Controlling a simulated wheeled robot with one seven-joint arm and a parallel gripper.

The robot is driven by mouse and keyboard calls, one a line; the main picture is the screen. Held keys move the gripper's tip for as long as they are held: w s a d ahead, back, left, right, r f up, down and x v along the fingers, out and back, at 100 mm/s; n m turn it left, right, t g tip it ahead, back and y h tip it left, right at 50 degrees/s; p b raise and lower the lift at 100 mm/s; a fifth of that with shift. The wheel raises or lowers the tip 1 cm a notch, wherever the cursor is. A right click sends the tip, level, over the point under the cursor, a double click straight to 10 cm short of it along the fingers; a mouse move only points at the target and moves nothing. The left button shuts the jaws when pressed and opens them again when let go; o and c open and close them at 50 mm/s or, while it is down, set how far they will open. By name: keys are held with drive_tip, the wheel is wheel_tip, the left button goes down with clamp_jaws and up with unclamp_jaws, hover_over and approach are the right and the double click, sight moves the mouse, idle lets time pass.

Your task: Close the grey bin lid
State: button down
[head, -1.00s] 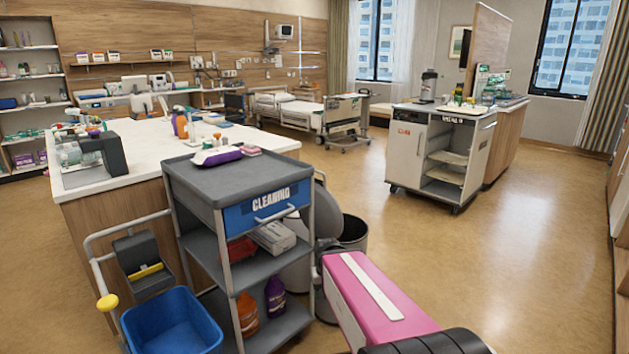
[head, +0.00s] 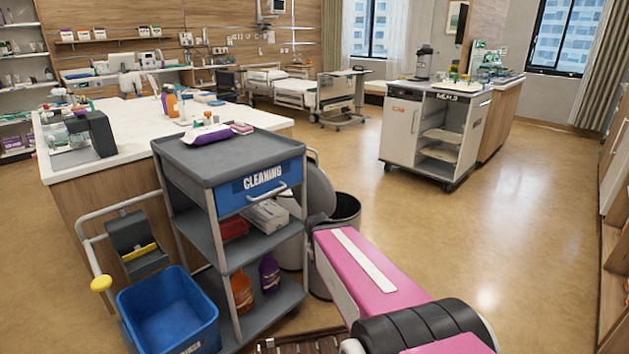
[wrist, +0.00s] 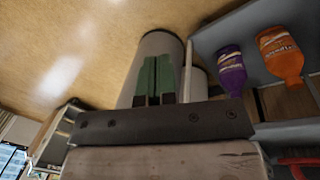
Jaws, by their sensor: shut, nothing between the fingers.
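The grey bin (head: 347,222) stands on the floor behind and right of the cleaning cart, its round top open. Its grey lid (head: 320,190) stands raised and tilted up at the rim's left side, partly hidden by the cart's frame. My pink arm covers part of the bin's front, and my gripper is hidden in the head view. In the wrist view my gripper (wrist: 156,78) has its green fingers shut and empty. They are in front of the pale bin wall (wrist: 160,43); I cannot tell if they touch it. The lid is not clear there.
The cleaning cart (head: 230,150) with a blue bucket (head: 172,312) stands left of my arm. A paler bin (head: 291,248) is partly hidden behind the cart. Purple (wrist: 230,72) and orange (wrist: 280,55) bottles sit on its low shelf. The floor to the right (head: 510,230) is clear.

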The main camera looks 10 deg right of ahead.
drive_tip(key=w+d+r+n+t+h, duration=0.1)
drive_tip(key=w+r+n+t+h, duration=0.1)
drive_tip(key=w+r+h, duration=0.15)
drive_tip(key=n+t+h, duration=0.7)
drive_tip(key=t, duration=0.3)
approach(322, 186)
drive_tip(key=x, duration=0.6)
drive_tip(key=shift+d, duration=0.15)
drive_tip(key=shift+w+d, duration=0.45)
drive_tip(key=shift+r, duration=0.1)
